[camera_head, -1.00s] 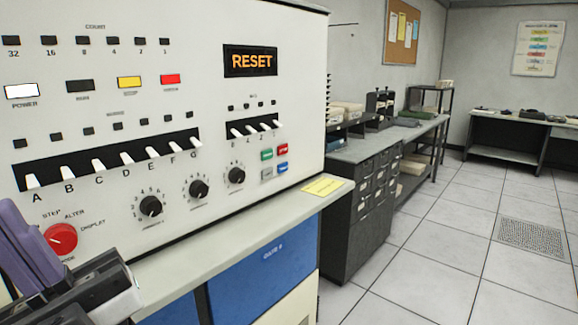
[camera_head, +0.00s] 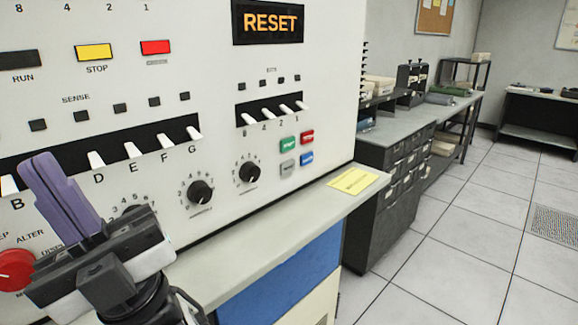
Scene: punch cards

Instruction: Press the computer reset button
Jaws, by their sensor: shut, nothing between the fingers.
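The computer panel (camera_head: 215,60) is a white upright face filling the left and middle of the view. A lit RESET sign (camera_head: 268,21) glows orange on black near its top. Below it is a cluster of small buttons: a green one (camera_head: 289,145), a red one (camera_head: 307,137), a grey one (camera_head: 288,167) and a blue one (camera_head: 307,158). Their labels are too small to read. My gripper (camera_head: 52,182), with purple fingers, is shut and empty at the lower left, in front of the panel and left of the buttons. It hides part of a dial and the switch row.
A ledge (camera_head: 270,225) juts out below the panel, with a yellow note (camera_head: 353,181) at its right end. A large red knob (camera_head: 15,270) is at the far left. Two black dials (camera_head: 200,192) sit beneath the switches. A grey cabinet (camera_head: 390,200) stands to the right, beside open tiled floor.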

